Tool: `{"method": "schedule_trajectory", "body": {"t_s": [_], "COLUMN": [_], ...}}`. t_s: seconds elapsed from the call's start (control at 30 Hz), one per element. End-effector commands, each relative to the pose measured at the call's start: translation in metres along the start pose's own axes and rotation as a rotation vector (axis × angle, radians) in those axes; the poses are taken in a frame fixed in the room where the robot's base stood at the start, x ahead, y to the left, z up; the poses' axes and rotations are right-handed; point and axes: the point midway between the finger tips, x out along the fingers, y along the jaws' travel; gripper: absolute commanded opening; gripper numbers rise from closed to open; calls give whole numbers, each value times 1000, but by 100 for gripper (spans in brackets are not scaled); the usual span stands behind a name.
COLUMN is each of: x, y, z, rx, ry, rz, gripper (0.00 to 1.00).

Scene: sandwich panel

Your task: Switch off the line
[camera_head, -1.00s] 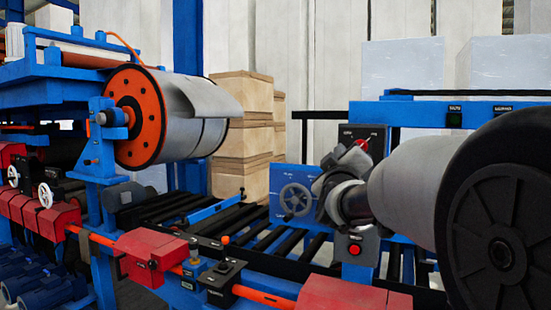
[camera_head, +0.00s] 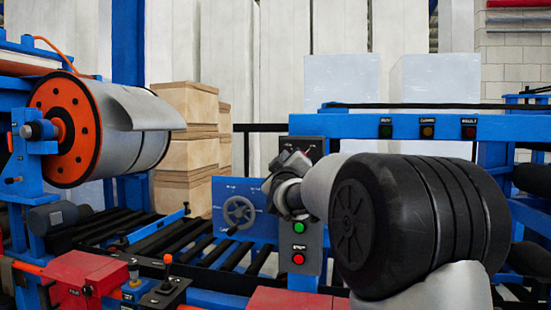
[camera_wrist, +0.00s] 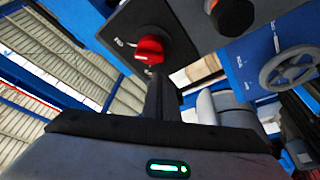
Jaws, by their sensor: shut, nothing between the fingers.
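A red rotary knob (camera_wrist: 150,45) sits on a dark panel (camera_wrist: 125,22) in the wrist view. My gripper (camera_wrist: 158,76) is shut and empty, its dark fingertips just below the knob; I cannot tell whether they touch it. In the head view my gripper (camera_head: 284,185) is in front of the dark switch panel (camera_head: 312,149) and hides the knob. A grey box below carries a green button (camera_head: 299,227) above a red button (camera_head: 298,259).
A blue panel with a grey handwheel (camera_head: 238,212) stands left of the switch panel. Red, amber and green indicators line the blue beam (camera_head: 350,122) above. A large metal coil (camera_head: 125,125) is at left. Boxes (camera_head: 188,140) are stacked behind the rollers.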

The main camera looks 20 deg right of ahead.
Motion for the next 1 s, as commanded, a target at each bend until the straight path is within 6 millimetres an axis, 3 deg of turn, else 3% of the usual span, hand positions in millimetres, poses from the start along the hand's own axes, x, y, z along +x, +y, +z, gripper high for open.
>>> {"method": "schedule_trajectory", "body": {"t_s": [0.2, 1.0], "x": [-6, -7], "y": [0, 0], "z": [15, 17], "rx": [0, -64], "ry": [1, 1], "rz": [0, -23], "gripper": [0, 0]}}
